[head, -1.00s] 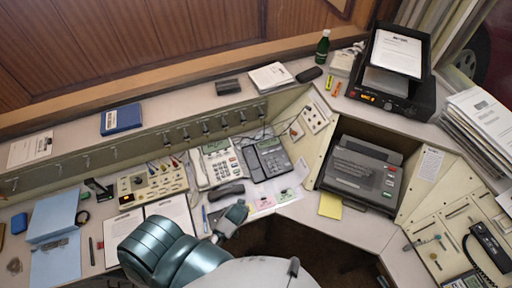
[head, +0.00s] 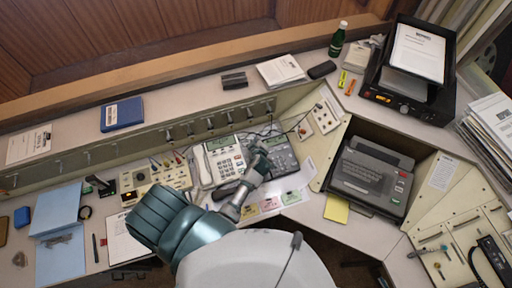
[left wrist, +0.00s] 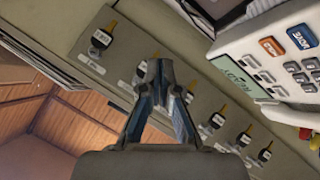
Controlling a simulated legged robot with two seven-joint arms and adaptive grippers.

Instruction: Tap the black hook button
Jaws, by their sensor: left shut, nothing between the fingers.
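My left gripper (head: 256,152) is over the phones on the console, with its tips by the right side of the white phone (head: 222,160) and over the left part of the dark grey phone (head: 280,156). Its fingers show closed together and empty in the left wrist view (left wrist: 160,70). The white phone's display and keys also show there (left wrist: 245,78). I cannot pick out the black hook button for certain; the gripper covers part of the grey phone. My right gripper is out of view.
A small control box (head: 155,182) stands left, a dark typewriter-like machine (head: 368,178) right. Pink and green cards (head: 270,204) lie in front of the phones.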

